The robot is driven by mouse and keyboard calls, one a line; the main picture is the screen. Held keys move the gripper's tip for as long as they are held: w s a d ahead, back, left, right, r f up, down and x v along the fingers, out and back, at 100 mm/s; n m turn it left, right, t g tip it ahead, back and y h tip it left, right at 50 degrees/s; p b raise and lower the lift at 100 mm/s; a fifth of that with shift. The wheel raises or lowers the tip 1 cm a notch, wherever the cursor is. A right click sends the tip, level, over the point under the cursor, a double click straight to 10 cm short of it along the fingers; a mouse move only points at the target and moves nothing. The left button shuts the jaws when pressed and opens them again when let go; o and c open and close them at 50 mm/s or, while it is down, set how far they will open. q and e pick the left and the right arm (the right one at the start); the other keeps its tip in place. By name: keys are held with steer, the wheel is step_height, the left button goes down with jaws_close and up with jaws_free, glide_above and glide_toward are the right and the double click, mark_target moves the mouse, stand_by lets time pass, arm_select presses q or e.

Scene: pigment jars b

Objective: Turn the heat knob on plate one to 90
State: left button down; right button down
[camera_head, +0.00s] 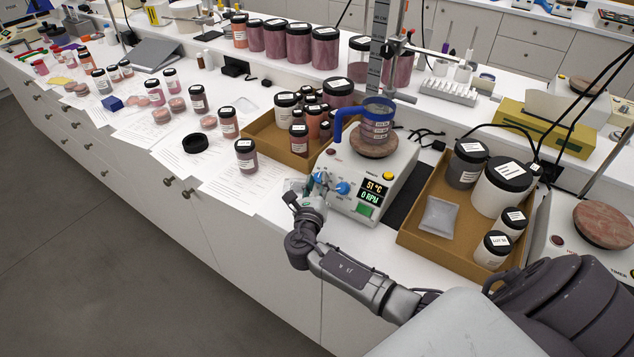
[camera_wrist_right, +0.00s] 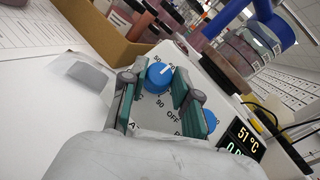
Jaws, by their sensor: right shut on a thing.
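Plate one (camera_head: 352,205) is a white hot plate with two blue knobs and a display reading 51 °C and 0 RPM. My right gripper (camera_head: 313,186) is at its front left. In the right wrist view, my right gripper (camera_wrist_right: 155,88) has its fingers on either side of the heat knob (camera_wrist_right: 158,75) and is shut on it. The dial around it carries the marks OFF, 50 and 90. The knob's white pointer line points up and right in that view. The second knob (camera_head: 343,188) is just right of the gripper, partly behind a finger in the wrist view. My left gripper is not in view.
A blue-handled vessel (camera_head: 377,120) stands on the plate's round top. A brown tray of jars (camera_head: 266,139) is at its left and another tray (camera_head: 421,238) at its right. Papers (camera_head: 243,190) lie left of my gripper. A second hot plate (camera_head: 566,238) is far right.

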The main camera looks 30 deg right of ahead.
steer(key=shift+f+m+g+h+b, duration=0.25)
steer(key=shift+m+g+h+b, duration=0.25)
steer(key=shift+b, duration=0.3)
steer(key=m+g+h+b, duration=0.1)
steer(key=m+g+b, duration=0.3)
steer(key=m+b, duration=0.2)
steer(key=w+m+g+h+b, duration=0.1)
steer(key=m+g+h+b, duration=0.1)
steer(key=m+g+b, duration=0.3)
steer(key=m+g+h+b, duration=0.1)
steer(key=m+g+b, duration=0.4)
steer(key=m, duration=0.3)
steer(key=shift+w+a+m+h+b, duration=0.3)
steer(key=shift+w+a+m+b, duration=0.1)
steer(key=shift+b, duration=0.5)
steer(key=shift+d+r+m+g+y+b, duration=0.15)
steer(key=shift+m+g+y+b, duration=0.25)
steer(key=shift+m+g+b, duration=0.35)
steer(key=shift+a+r+m+g+y+b, duration=0.1)
steer(key=shift+m+g+y+b, duration=0.4)
steer(key=shift+m+b, duration=0.3)
steer(key=c, duration=0.8)
jaws_free()
steer(key=shift+r, duration=0.1)
steer(key=shift+c, duration=0.2)
step_height(320, 180, up, 10)
